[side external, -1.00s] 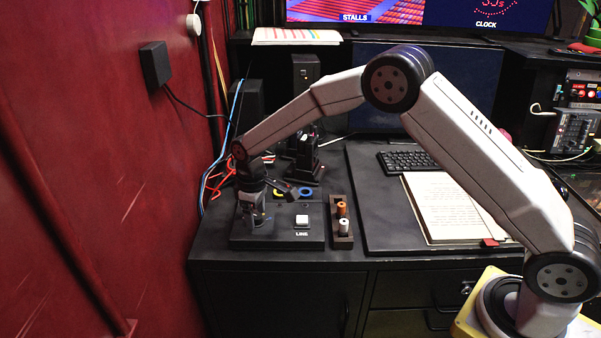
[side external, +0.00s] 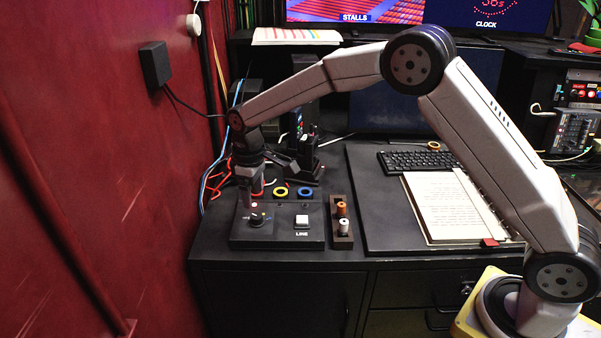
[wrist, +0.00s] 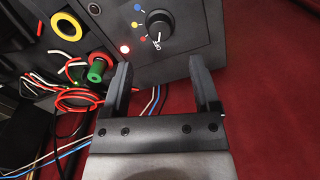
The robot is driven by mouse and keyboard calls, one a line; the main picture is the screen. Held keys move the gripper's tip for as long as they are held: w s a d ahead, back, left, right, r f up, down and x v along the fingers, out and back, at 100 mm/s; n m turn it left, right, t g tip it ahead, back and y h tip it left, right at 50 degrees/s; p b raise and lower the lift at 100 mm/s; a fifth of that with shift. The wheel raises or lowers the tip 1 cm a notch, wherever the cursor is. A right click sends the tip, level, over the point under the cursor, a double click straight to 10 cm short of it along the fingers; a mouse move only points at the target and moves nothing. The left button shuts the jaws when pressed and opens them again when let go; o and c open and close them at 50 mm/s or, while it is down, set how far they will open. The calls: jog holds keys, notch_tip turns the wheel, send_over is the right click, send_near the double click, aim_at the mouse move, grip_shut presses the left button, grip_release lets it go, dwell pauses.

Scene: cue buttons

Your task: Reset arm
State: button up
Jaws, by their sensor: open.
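My gripper (side external: 246,190) is open and empty, pointing down just above the left part of the black cue box (side external: 280,238). In the wrist view its two fingers (wrist: 160,70) stand wide apart with nothing between them. A black knob (wrist: 159,24) with a white pointer lies beyond the fingertips, apart from them; it also shows on the box in the side view (side external: 257,218). A lit red lamp (wrist: 125,49) is beside the knob.
A small rack (side external: 341,222) with an orange and a white spool stands right of the box. An open book (side external: 440,207) and a keyboard (side external: 415,160) lie further right. The red wall (side external: 110,190) and loose cables (side external: 213,182) are close on the left.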

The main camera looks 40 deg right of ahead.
jog(key=shift+r, duration=0.65)
jog(key=shift+s+d+r, duration=0.1)
jog(key=shift+s+d, duration=0.2)
jog(key=shift+s, duration=0.1)
jog(key=s+d+m+t, duration=0.1)
jog(key=s+d+m, duration=0.2)
jog(key=s, duration=0.9)
jog(key=s+d+f+m+t, duration=0.1)
jog(key=s+d, duration=0.5)
jog(key=s, duration=0.7)
jog(key=shift+f+m+t, duration=0.2)
jog(key=shift+m+t, duration=0.1)
jog(key=shift+m, duration=0.6)
jog(key=shift+d, duration=0.1)
